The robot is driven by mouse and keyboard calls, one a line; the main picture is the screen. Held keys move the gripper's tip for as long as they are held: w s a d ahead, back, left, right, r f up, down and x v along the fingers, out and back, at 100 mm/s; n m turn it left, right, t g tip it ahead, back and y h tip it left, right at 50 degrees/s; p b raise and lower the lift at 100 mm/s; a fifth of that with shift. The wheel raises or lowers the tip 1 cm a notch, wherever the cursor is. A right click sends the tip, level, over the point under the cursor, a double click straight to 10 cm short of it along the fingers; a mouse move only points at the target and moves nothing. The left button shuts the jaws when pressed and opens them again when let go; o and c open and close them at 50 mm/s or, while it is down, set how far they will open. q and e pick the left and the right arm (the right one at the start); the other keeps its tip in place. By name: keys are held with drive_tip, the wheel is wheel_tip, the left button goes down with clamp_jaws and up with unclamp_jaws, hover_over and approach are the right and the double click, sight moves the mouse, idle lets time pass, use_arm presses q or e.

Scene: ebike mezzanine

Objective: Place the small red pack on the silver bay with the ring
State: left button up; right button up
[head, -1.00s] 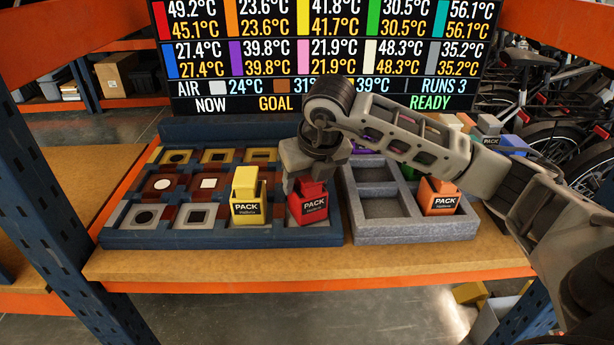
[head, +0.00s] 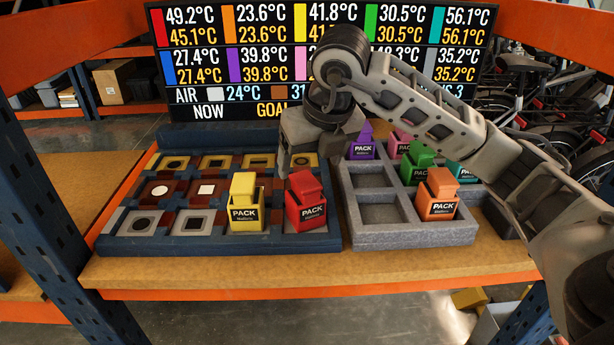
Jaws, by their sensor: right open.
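The small red pack (head: 306,211) stands in the front right of the bay board, over a silver bay it mostly covers, and looks slightly turned. My right gripper (head: 316,146) is open and empty, above and behind the red pack, apart from it. A silver bay with a dark round mark (head: 140,223) is at the front left of the board and is empty. Beside it is a silver bay with a dark square mark (head: 192,223). A yellow pack (head: 246,212) stands directly left of the red one. My left gripper is not in view.
A grey tray (head: 403,237) on the right holds orange (head: 437,205), green (head: 416,170) and purple (head: 361,150) packs, with empty pockets at its left. A temperature screen (head: 215,60) stands behind. Bare shelf (head: 200,272) runs along the front.

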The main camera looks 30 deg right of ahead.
drive_tip(key=v, duration=0.4)
drive_tip(key=shift+r, duration=0.1)
idle(0.4)
